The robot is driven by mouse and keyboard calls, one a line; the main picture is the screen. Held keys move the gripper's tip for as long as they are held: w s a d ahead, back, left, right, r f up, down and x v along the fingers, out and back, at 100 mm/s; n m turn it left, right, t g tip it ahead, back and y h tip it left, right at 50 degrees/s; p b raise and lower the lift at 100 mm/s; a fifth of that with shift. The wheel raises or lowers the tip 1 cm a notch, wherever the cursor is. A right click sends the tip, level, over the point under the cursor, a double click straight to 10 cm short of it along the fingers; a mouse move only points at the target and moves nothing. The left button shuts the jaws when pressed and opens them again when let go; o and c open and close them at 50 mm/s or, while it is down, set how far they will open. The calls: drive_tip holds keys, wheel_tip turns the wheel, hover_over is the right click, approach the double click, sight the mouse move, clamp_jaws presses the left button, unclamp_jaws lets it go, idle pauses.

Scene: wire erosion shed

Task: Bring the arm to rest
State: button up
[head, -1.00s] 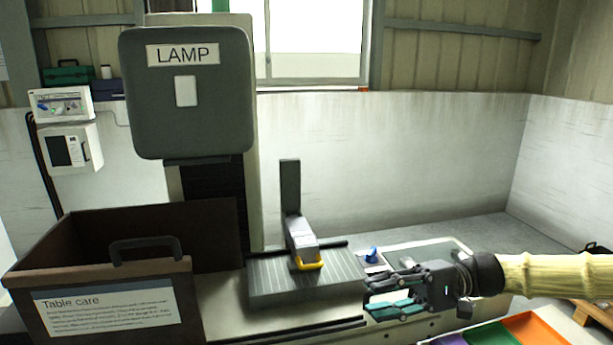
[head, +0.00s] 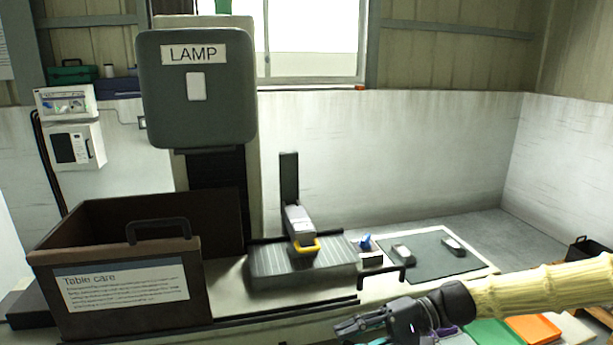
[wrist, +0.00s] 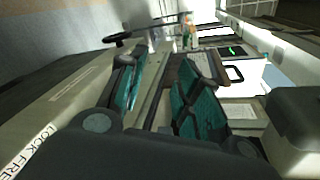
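My gripper (head: 362,332) is at the lower middle right of the head view, in front of the machine bench, with my pale yellow sleeved arm reaching in from the right. In the wrist view its two teal-padded fingers (wrist: 165,95) stand apart with a gap between them. Nothing shows between the fingers. The gripper touches nothing that I can make out.
A brown box (head: 60,262) labelled Table care stands at left. A grey ribbed block (head: 275,265) carries a yellow-handled tool (head: 300,228). A dark mat (head: 425,262) holds two small parts. Coloured trays (head: 535,328) lie at lower right, near my arm.

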drive_tip(key=s+a+f+m+h, duration=0.1)
drive_tip(key=s+f+h, duration=0.3)
drive_tip(key=f, duration=0.9)
drive_tip(key=s+f+m+h, duration=0.1)
drive_tip(key=s+f+h, duration=0.3)
drive_tip(key=f, duration=0.9)
drive_tip(key=s+d+f+n+t+h+b, duration=0.1)
drive_tip(key=s+d+f+n+t+h, duration=0.2)
drive_tip(key=s+d+f+h, duration=0.4)
drive_tip(key=s+d+f+n, duration=0.1)
drive_tip(key=s+d+f, duration=0.7)
drive_tip(key=f, duration=0.2)
drive_tip(key=shift+s+n, duration=0.2)
drive_tip(key=shift+n, duration=0.1)
